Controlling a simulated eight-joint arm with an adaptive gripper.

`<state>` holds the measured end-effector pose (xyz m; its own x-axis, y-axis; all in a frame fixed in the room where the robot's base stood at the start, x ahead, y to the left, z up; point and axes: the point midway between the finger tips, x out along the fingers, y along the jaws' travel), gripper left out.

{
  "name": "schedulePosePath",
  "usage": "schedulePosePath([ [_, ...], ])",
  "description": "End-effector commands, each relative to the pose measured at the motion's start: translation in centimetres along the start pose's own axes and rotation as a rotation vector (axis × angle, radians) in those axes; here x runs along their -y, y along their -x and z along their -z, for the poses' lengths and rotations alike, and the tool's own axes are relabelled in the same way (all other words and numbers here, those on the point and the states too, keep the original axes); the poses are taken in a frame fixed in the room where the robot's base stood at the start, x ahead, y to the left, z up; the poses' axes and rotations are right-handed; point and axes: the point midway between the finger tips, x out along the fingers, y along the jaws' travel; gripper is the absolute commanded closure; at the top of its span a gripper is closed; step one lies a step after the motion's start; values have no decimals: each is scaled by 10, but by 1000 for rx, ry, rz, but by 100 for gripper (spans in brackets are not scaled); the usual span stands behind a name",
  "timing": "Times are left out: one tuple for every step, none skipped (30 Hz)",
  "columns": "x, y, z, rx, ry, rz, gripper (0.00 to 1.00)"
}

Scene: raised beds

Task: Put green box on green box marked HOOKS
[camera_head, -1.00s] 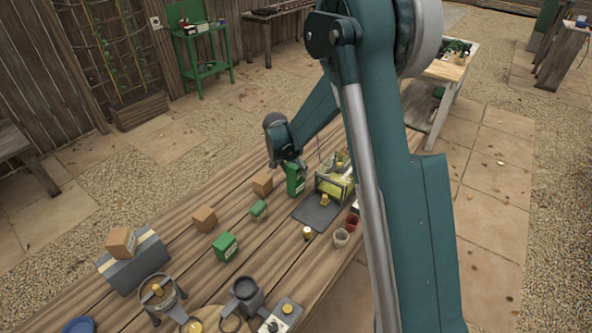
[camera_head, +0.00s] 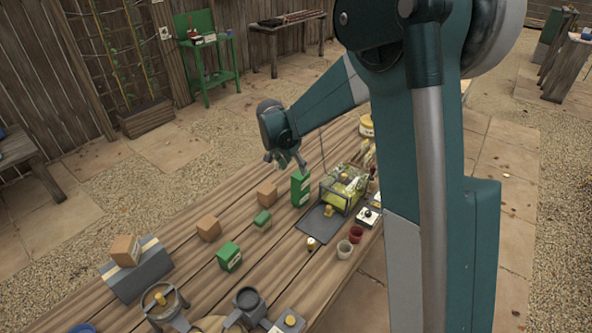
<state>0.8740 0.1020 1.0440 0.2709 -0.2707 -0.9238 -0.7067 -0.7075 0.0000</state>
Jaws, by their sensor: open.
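Three green boxes stand on the wooden table. A tall green box (camera_head: 300,189) with a pale label is beside the wire basket. A small green box (camera_head: 262,220) lies to its left and nearer. Another green box (camera_head: 229,257) with a white label is nearer still. The print on the labels is too small to read, so I cannot tell which is marked HOOKS. My gripper (camera_head: 286,163) is open and empty, fingers pointing down, just above and to the left of the tall green box's top, apart from it.
Brown boxes (camera_head: 208,228) (camera_head: 267,194) stand left of the green ones; another (camera_head: 126,250) rests on a grey striped block (camera_head: 137,275). A yellow-filled basket (camera_head: 343,188), a dark mat (camera_head: 314,223) and cups (camera_head: 345,249) are at right. Bare planks lie between the boxes.

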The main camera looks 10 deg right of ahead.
Motion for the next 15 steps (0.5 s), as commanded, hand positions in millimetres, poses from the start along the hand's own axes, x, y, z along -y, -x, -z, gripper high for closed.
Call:
schedulePosePath([
  [0, 3, 0, 0, 0, 0, 55],
  [0, 4, 0, 0, 0, 0, 55],
  [0, 5, 0, 0, 0, 0, 55],
  [0, 6, 0, 0, 0, 0, 55],
  [0, 6, 0, 0, 0, 0, 55],
  [0, 7, 0, 0, 0, 0, 55],
  [0, 7, 0, 0, 0, 0, 55],
  [0, 7, 0, 0, 0, 0, 55],
  [0, 7, 0, 0, 0, 0, 55],
  [0, 7, 0, 0, 0, 0, 55],
  [0, 7, 0, 0, 0, 0, 55],
  [0, 7, 0, 0, 0, 0, 55],
  [0, 7, 0, 0, 0, 0, 55],
  [0, 7, 0, 0, 0, 0, 55],
  [0, 7, 0, 0, 0, 0, 55],
])
